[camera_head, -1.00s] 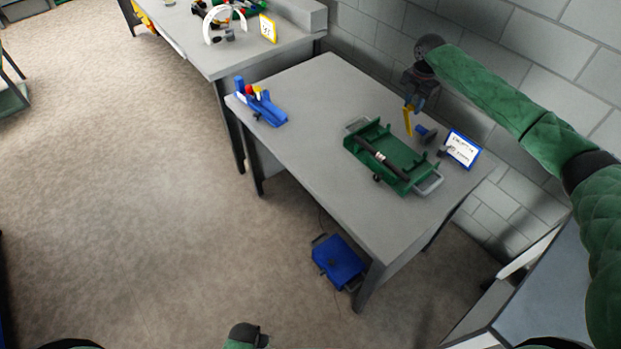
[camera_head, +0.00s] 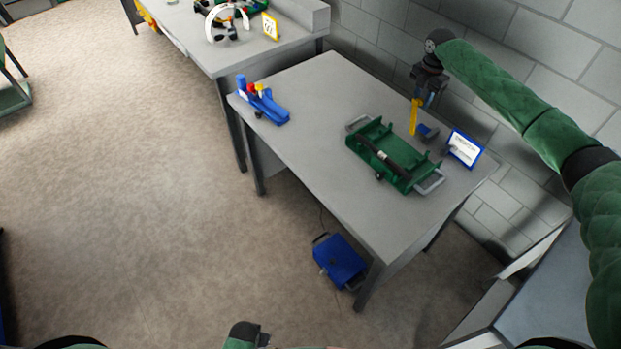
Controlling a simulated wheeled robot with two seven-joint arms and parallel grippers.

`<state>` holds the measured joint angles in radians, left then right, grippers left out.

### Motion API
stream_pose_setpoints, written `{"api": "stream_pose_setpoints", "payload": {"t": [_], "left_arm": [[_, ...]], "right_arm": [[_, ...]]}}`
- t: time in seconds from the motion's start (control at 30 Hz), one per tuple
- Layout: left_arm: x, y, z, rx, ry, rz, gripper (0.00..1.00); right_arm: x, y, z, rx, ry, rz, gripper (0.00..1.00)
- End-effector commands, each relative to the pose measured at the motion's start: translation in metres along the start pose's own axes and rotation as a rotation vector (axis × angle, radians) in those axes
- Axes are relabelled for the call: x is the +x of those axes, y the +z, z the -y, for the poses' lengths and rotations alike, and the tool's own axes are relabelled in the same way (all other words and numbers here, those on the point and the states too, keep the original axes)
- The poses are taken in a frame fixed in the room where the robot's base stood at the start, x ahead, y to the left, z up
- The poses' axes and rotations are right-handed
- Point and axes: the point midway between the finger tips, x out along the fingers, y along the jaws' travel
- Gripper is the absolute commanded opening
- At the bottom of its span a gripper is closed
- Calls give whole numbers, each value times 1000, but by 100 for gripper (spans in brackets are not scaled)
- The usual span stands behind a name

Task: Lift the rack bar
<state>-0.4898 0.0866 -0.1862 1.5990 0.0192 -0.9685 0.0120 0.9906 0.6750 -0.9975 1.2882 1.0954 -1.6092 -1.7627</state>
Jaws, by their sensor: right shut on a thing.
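The rack bar (camera_head: 398,168), a black bar with a small white band, lies lengthwise on the green rack (camera_head: 364,152) on the near table. The rack has a grey handle at each end. My right gripper (camera_head: 426,98) is above the table's back edge, behind the rack and apart from the bar. It is shut on a yellow-handled tool (camera_head: 414,117) that hangs down. A blue piece (camera_head: 428,131) shows just below; I cannot tell if it belongs to the tool. A small part of what seems my left arm shows at the bottom edge; its fingers cannot be made out.
A blue holder (camera_head: 266,107) with coloured items stands at the table's left corner. A blue-framed sign (camera_head: 464,148) stands right of the rack, near the wall (camera_head: 540,90). A blue case (camera_head: 340,262) lies on the floor. The table's front (camera_head: 330,175) is clear.

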Motion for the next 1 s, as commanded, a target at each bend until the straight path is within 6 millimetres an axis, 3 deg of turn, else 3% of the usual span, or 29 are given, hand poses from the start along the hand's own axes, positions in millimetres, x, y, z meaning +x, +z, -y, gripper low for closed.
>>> {"api": "stream_pose_setpoints", "payload": {"t": [1.0], "left_arm": [[14,2,0,0,0,0,50]], "right_arm": [[2,57,1,2,-1,0,15]]}}
